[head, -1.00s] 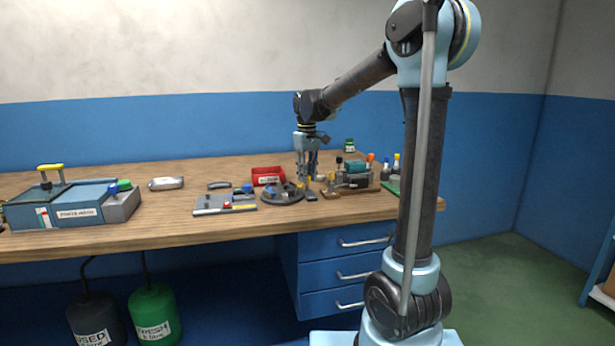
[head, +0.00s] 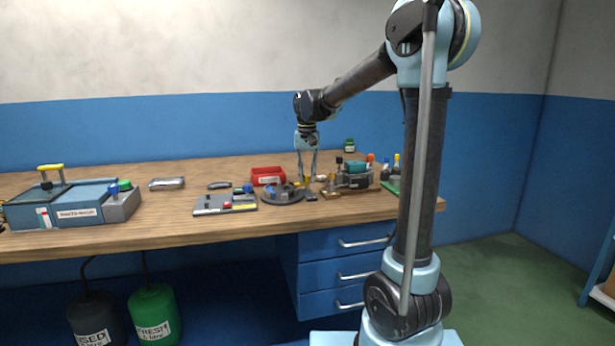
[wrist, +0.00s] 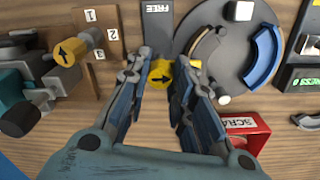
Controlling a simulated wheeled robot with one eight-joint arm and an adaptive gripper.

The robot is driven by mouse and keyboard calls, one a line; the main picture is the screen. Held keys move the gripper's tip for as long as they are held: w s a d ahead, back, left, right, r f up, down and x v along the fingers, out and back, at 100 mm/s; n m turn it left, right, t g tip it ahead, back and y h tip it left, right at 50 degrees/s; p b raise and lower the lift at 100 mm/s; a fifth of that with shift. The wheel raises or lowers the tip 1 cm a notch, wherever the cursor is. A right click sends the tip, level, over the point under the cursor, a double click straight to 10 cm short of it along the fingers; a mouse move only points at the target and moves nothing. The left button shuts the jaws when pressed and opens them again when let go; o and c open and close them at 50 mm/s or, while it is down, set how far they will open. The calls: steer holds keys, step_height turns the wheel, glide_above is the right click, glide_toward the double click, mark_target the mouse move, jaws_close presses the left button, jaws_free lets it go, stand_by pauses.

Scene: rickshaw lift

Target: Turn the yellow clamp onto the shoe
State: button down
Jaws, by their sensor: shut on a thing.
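The yellow clamp (wrist: 160,74), a round knob with a black arrow, sits between the fingers of my gripper (wrist: 160,70) in the wrist view. My gripper is shut on it. The arrow points to the right, towards the grey disc (wrist: 231,18). A curved pale and dark piece (wrist: 204,46), which looks like a shoe, lies on the disc just right of my fingers. A blue curved piece (wrist: 263,58) lies further right. In the head view my gripper (head: 307,178) reaches down at the right edge of the disc (head: 283,199). My fingers partly hide the clamp's surroundings.
A plate marked FREE (wrist: 157,20) lies beyond the clamp. A red scrap bin (wrist: 246,133) is close to my right finger. Bench space left of the grey tool board (head: 225,208) is partly clear.

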steer(key=shift+w, duration=0.25)
steer(key=c, duration=1.4)
jaws_free()
steer(key=shift+s, duration=0.1)
step_height(320, 180, up, 12)
